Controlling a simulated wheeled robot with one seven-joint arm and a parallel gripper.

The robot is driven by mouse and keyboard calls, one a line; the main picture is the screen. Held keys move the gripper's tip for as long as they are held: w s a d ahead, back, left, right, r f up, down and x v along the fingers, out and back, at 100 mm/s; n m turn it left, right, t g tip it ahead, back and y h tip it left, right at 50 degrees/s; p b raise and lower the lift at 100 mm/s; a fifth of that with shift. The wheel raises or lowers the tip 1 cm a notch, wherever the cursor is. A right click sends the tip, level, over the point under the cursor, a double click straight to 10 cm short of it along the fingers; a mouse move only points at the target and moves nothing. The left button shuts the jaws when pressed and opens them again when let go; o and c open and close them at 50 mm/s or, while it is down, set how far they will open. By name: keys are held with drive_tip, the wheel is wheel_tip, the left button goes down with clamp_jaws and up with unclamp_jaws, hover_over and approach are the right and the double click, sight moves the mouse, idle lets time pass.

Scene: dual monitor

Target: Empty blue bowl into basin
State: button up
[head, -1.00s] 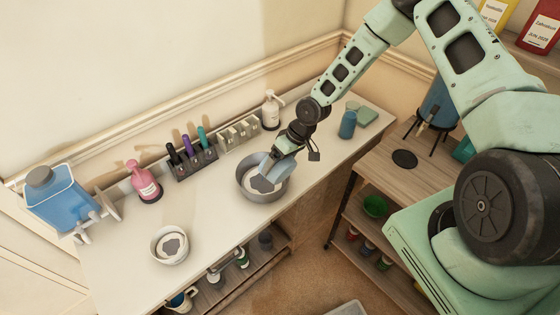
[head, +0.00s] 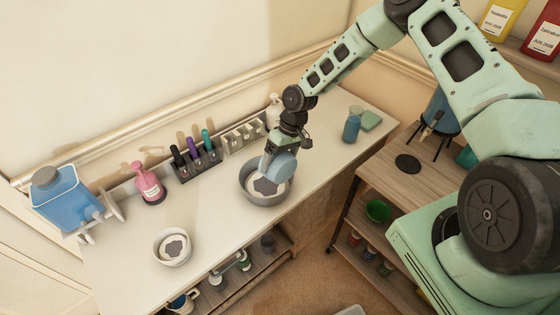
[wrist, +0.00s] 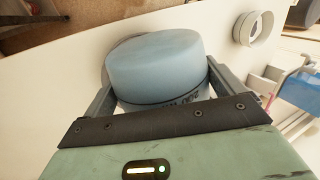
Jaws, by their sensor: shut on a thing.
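The blue bowl (head: 282,167) is in my gripper (head: 277,158), tilted steeply on its side over the right part of the grey basin (head: 246,191). The basin stands on the white table, with a pale inside and a dark grey patch at its bottom. In the wrist view the bowl (wrist: 158,62) fills the space between the two fingers of my gripper (wrist: 160,80), which are shut on it. I cannot see inside the bowl, nor tell whether it touches the basin's rim.
A smaller white bowl (head: 172,248) stands on the table (head: 215,222) left of the basin. Behind are a pink bottle (head: 149,183) and a rack (head: 195,163) with coloured pens. A blue cup (head: 351,129) and a green block (head: 371,120) stand at the right end.

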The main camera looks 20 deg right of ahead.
drive_tip(key=shift+w+a+r+g, duration=0.15)
drive_tip(key=shift+w+g, duration=0.1)
drive_tip(key=shift+g, duration=0.15)
drive_tip(key=shift+w+a+g+b, duration=0.15)
drive_tip(key=shift+w+g+b, duration=0.4)
drive_tip(key=shift+b, duration=0.3)
drive_tip(key=shift+g+h, duration=0.25)
drive_tip(key=shift+h, duration=0.15)
drive_tip(key=shift+r+m, duration=0.1)
drive_tip(key=shift+m, duration=0.2)
drive_tip(key=shift+b, duration=0.35)
drive_tip(key=shift+w+a+g+b, duration=0.2)
drive_tip(key=shift+w+g+b, duration=0.25)
drive_tip(key=shift+b, duration=0.35)
drive_tip(key=shift+w+g+b, duration=0.1)
drive_tip(key=shift+g+b, duration=0.25)
